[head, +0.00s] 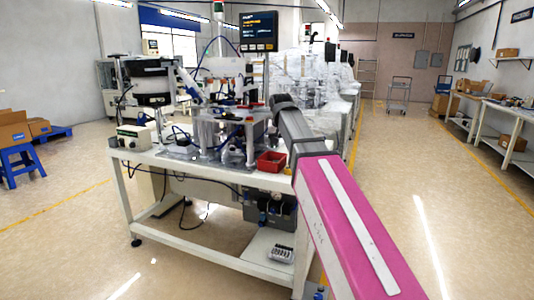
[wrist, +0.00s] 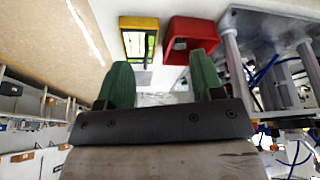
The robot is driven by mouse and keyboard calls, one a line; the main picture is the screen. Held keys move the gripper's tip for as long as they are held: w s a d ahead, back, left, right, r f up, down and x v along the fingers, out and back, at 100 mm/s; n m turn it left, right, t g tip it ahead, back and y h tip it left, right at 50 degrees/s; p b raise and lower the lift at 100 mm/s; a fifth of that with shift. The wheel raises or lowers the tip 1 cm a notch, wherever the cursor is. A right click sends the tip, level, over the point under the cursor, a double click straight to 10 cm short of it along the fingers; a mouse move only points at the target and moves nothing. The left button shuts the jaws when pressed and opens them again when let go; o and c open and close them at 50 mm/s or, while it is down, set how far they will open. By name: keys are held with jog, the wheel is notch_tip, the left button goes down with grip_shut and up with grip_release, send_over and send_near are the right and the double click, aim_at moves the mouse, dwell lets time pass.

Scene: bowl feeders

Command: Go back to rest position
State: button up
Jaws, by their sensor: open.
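My gripper shows in the wrist view (wrist: 160,85), with its two green fingers spread apart and nothing between them. In the head view my arm reaches forward over the right end of the white workbench (head: 230,178). The gripper itself is hidden there behind the arm. The red bin (head: 271,162) sits on the bench just left of the arm.
Feeder machinery (head: 225,130) with posts and blue hoses stands on the bench left of my arm, below a monitor (head: 258,31). Plastic-wrapped machines (head: 305,75) stand behind. The aisle floor (head: 405,150) on the right is clear up to a trolley (head: 398,92). Side tables (head: 500,115) line the right wall.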

jog(key=s+d+f+g, duration=0.1)
jog(key=s+d+f, duration=0.25)
jog(key=f, duration=0.75)
jog(key=s+d+f+g, duration=0.1)
jog(key=s+d+f, duration=0.25)
jog(key=f, duration=0.75)
jog(key=s+d+f+g, duration=0.1)
jog(key=s+d+f, duration=0.2)
jog(key=s+f, duration=0.3)
jog(key=s+d+f+n+g, duration=0.1)
jog(key=s+d+f, duration=0.2)
jog(key=s+f, duration=0.4)
notch_tip(320, 180, down, 7)
jog(key=shift+s+d+r, duration=0.15)
jog(key=shift+s+d, duration=0.05)
jog(key=shift+s, duration=0.05)
